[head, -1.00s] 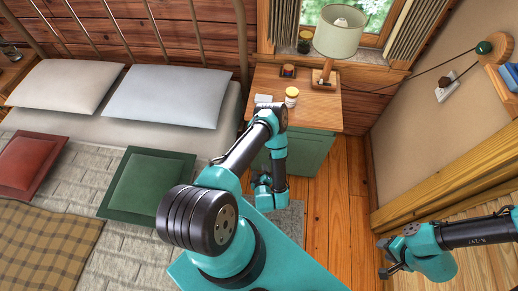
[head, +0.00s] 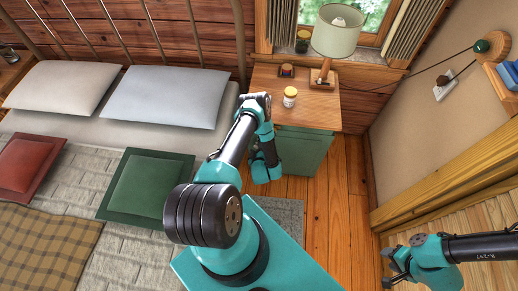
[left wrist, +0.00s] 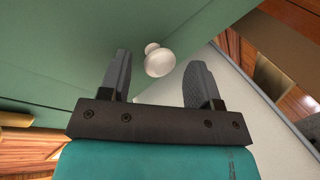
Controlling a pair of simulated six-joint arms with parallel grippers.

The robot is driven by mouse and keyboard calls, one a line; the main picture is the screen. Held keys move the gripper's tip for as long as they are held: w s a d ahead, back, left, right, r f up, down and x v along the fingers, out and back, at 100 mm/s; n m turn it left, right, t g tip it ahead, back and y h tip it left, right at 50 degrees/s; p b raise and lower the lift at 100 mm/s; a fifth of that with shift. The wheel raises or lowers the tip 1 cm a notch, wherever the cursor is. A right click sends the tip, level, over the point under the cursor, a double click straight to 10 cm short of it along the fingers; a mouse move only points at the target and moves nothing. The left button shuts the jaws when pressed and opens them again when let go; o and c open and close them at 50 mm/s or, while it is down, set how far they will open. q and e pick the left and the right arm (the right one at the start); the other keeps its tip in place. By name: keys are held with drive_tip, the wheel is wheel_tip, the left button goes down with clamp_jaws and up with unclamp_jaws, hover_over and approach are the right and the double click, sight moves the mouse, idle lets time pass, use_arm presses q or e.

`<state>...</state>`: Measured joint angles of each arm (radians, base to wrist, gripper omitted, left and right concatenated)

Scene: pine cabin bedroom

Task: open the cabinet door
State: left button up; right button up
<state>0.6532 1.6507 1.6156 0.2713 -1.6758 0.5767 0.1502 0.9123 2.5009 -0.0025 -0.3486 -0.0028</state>
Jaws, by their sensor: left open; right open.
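The cabinet (head: 305,150) is a green bedside stand with a wooden top, standing right of the bed. In the left wrist view its green front (left wrist: 60,45) fills the upper left, with a round white knob (left wrist: 160,61) on it. My left gripper (left wrist: 158,77) is open, its fingertips on either side of the knob with gaps showing; I cannot tell how deep the knob sits between them. In the head view my left arm hides the knob and the left fingers. My right gripper (head: 388,269) is open and empty at the lower right, away from the cabinet.
A lamp (head: 335,32), a white jar with a yellow lid (head: 290,97) and a small dark container (head: 286,71) stand on the cabinet top. The bed (head: 150,120) lies to the left. Bare wooden floor (head: 338,200) lies right of the cabinet.

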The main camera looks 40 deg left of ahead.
use_arm(q)
drive_tip(key=shift+w+a+f, duration=0.15)
drive_tip(key=shift+w+a, duration=0.15)
drive_tip(key=shift+a, duration=0.1)
clamp_jaws()
idle(0.4)
